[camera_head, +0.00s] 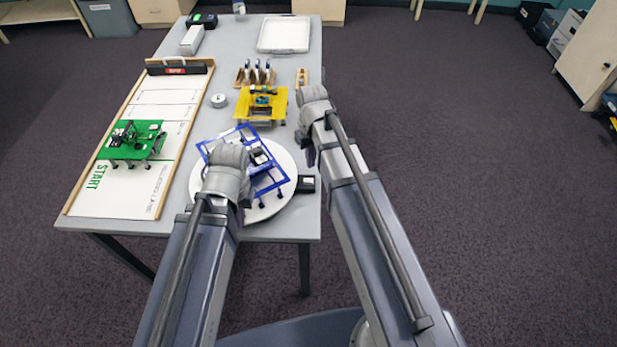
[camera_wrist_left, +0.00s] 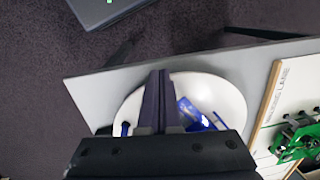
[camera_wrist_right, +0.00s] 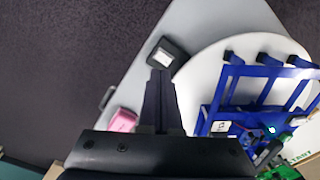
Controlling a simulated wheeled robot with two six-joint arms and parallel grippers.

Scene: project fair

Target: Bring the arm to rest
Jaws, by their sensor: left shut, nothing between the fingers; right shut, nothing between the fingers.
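My left gripper (camera_head: 243,203) hangs over the round white turntable near the table's front edge. In the left wrist view its fingers (camera_wrist_left: 160,76) are together with nothing between them. My right gripper (camera_head: 310,158) is above the table's right edge, beside the turntable. In the right wrist view its fingers (camera_wrist_right: 160,76) are together and empty, with the tips appearing close to a small black box (camera_wrist_right: 167,54). Both arms reach forward, and my left wrist hides part of the blue frame (camera_head: 271,181) on the turntable.
The white turntable (camera_head: 286,204) bears the blue frame. A yellow platform (camera_head: 245,112) stands behind it. A green vehicle (camera_head: 130,151) is on the lane board (camera_head: 118,200) at left. A pink block (camera_wrist_right: 122,120) lies near the table edge.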

